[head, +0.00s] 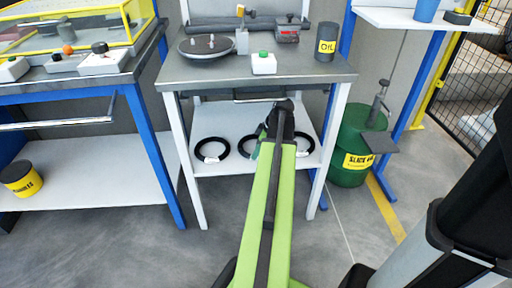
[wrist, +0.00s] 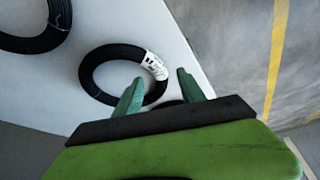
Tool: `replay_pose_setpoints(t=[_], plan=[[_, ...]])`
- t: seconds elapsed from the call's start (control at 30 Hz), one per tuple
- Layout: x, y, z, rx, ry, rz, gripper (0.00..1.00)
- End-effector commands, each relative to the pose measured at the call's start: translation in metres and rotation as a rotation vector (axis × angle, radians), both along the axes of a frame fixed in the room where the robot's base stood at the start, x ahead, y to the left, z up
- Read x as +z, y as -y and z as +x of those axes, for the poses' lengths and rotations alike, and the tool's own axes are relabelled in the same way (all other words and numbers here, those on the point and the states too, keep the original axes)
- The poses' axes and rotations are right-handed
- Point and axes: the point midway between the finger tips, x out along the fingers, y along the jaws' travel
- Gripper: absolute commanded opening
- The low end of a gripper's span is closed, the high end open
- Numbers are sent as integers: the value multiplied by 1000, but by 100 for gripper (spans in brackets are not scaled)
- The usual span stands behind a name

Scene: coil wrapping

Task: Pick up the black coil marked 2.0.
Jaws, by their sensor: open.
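Black coils lie flat on the white lower shelf in the head view: one at the left (head: 211,150), one in the middle (head: 243,147) partly behind my arm, and one at the right (head: 306,145). In the wrist view a black coil (wrist: 88,73) with a white tag (wrist: 154,66) lies just ahead of my gripper (wrist: 160,75). The tag's print is too small to read for sure. My gripper is open, its green fingers apart near the coil's tagged side, with nothing seen between them but the tag side beyond. In the head view my arm hides most of the gripper.
Another black coil (wrist: 58,25) shows at the wrist view's upper left. The shelf (head: 196,182) sits between white table legs under a grey tabletop (head: 215,75). A green drum (head: 347,150) stands right of the table. Grey floor is open in front.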

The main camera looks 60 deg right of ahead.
Motion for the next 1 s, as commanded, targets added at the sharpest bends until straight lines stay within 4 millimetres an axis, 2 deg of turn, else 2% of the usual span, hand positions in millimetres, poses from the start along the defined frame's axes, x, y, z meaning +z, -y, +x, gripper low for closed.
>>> replay_pose_setpoints(t=[0.03,0.1,0.17,0.43,0.77,0.8,1.0], plan=[[0,-3,13,4,0,0,47],[-25,-3,15,1,0,0,47],[-31,-4,18,0,0,0,47],[-28,-4,20,-1,0,-1,46],[-28,-4,19,-2,0,0,2],[-28,-4,19,-2,0,0,0],[-28,-4,19,-2,0,0,0]])
